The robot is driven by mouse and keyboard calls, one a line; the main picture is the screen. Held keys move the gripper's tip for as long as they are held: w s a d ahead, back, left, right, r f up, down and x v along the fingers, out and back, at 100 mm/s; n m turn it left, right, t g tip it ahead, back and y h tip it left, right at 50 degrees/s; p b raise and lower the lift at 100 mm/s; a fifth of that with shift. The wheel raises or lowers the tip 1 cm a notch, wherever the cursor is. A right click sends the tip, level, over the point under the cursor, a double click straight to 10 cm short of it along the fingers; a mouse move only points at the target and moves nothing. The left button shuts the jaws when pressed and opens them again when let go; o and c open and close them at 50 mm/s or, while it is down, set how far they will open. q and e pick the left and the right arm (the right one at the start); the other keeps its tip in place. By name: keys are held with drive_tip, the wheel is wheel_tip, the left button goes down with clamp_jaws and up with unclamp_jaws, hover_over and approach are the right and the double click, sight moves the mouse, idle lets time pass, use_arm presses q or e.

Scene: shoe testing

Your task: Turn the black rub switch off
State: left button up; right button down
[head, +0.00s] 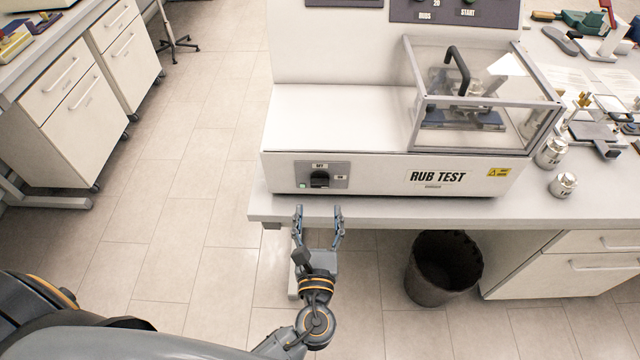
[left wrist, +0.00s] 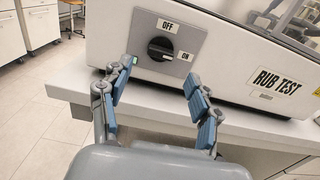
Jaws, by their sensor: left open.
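The black rub switch (head: 320,179) is a round knob on a grey plate on the front of the white rub test machine (head: 390,178). In the left wrist view the switch (left wrist: 160,49) has OFF printed above it and ON to its right. Its grip bar seems to lie roughly sideways, toward ON. A small green light (left wrist: 135,60) shows at the plate's lower left. My left gripper (head: 318,212) is open and empty, in front of and a little below the switch, fingers pointing at it. The fingers are apart from the knob. My right gripper is not in view.
The machine stands on a table whose front edge (head: 380,212) runs just below the switch. A dark bin (head: 443,270) stands under the table. A clear-walled box (head: 480,100) sits on the machine's right. Metal weights (head: 563,185) are to the right. Floor is free at left.

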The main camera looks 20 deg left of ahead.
sight(320, 188)
use_arm(q)
drive_tip(key=p+x, duration=0.1)
drive_tip(key=x, duration=0.5)
drive_tip(key=shift+w, duration=0.1)
drive_tip(key=shift+w+a+p, duration=0.15)
drive_tip(key=shift+w+p, duration=0.2)
drive_tip(key=shift+w, duration=0.2)
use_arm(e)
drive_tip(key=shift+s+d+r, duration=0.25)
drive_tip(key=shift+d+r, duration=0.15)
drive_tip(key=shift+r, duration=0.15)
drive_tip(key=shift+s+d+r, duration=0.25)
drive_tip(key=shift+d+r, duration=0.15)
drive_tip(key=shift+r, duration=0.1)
use_arm(q)
drive_tip(key=c, duration=1.2)
drive_tip(key=shift+o, duration=0.2)
drive_tip(key=shift+f, duration=0.1)
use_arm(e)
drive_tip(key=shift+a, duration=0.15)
